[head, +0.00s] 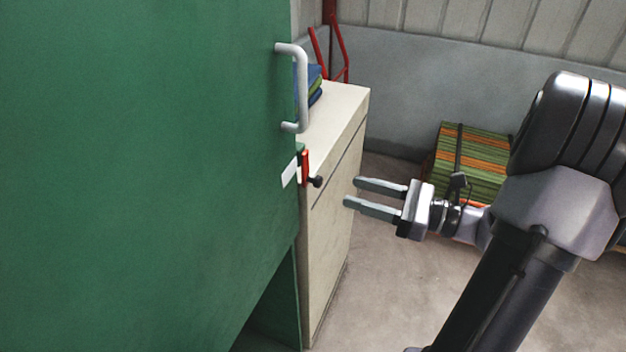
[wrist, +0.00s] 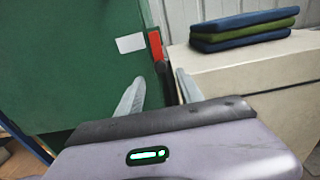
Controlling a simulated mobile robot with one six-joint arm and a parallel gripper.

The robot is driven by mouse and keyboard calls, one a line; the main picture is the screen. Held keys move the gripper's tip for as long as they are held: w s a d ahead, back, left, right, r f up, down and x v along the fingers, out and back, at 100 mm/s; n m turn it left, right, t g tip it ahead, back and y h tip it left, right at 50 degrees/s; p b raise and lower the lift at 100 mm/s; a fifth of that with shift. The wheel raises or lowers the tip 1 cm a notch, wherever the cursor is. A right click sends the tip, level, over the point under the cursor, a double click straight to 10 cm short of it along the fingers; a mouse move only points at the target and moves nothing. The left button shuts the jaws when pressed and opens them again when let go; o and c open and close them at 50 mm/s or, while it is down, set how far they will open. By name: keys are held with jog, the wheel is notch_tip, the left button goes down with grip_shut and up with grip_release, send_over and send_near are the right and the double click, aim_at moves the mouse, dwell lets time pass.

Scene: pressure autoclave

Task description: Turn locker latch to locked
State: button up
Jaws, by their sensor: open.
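The green locker door (head: 150,150) fills the left of the head view, with a grey bar handle (head: 302,88) on its right side. Below the handle, at the door's edge, is the latch: a red part (head: 305,168) with a dark knob (head: 316,181). In the wrist view the red latch part (wrist: 155,45) stands upright just beyond the fingers, and a dark part below it is partly hidden. My gripper (head: 350,192) is open and empty, to the right of the latch and apart from it in the head view. Its fingers (wrist: 160,88) point toward the latch.
A cream cabinet (head: 335,200) stands right behind the locker, with folded blue and green cloths (wrist: 240,28) on top. A white label (head: 289,173) is beside the latch. A striped green and orange stack (head: 470,155) sits by the back wall. The floor between is clear.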

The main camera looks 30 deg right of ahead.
aim_at(321, 182)
jog(key=b+x, duration=0.1)
jog(key=x, duration=0.8)
jog(key=shift+w+a, duration=0.1)
jog(key=shift+w, duration=0.05)
grip_shut()
dwell(1.0)
